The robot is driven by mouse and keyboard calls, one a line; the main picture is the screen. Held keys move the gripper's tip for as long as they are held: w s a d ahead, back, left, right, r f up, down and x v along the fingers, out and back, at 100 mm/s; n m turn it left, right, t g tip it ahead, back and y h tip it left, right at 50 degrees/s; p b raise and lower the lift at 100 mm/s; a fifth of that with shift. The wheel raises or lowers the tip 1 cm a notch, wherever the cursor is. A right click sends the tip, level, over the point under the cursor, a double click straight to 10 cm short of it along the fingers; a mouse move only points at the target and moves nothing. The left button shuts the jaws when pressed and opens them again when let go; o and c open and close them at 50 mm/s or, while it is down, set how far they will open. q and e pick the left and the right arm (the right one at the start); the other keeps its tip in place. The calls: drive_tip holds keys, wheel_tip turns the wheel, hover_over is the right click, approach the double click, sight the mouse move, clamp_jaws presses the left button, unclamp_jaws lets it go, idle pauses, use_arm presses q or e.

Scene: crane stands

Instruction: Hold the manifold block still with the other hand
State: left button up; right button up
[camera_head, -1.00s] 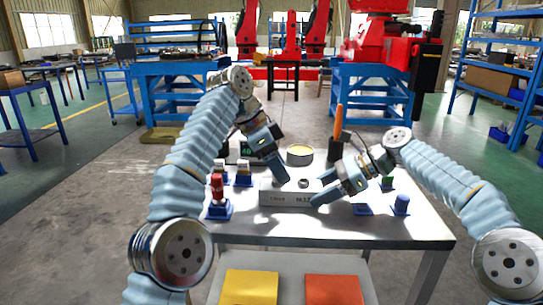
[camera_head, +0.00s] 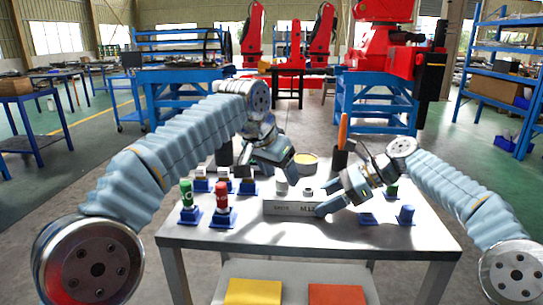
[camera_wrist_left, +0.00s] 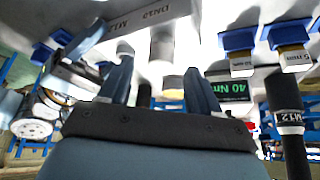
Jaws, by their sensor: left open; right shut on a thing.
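The manifold block (camera_head: 287,208), a pale grey bar with dark lettering, lies on the table's middle. It also shows in the left wrist view (camera_wrist_left: 152,14). A white cylindrical fitting (camera_head: 282,187) stands at its top; a shorter round fitting (camera_head: 308,191) is to its right. My right gripper (camera_head: 326,207) is shut on the block's right end. My left gripper (camera_head: 288,174) is open above and behind the block, close to the white fitting. In the left wrist view, a pale cylinder (camera_wrist_left: 162,46) shows beyond and between the open fingers; I cannot tell whether they touch it.
Green-topped (camera_head: 187,197) and red-topped (camera_head: 222,198) pieces stand in blue holders at the left. A display reading 40 Nm (camera_wrist_left: 228,87) and a black M12 tool (camera_wrist_left: 288,118) are near my left gripper. An orange-handled tool (camera_head: 343,130) stands behind. The table's front strip is clear.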

sight(283, 179)
use_arm(q)
drive_tip(key=shift+x, duration=1.65)
drive_tip(key=shift+c, duration=0.3)
drive_tip(key=shift+r, duration=0.1)
drive_tip(key=c, duration=0.9)
drive_tip(key=o, duration=1)
drive_tip(key=shift+c, duration=0.2)
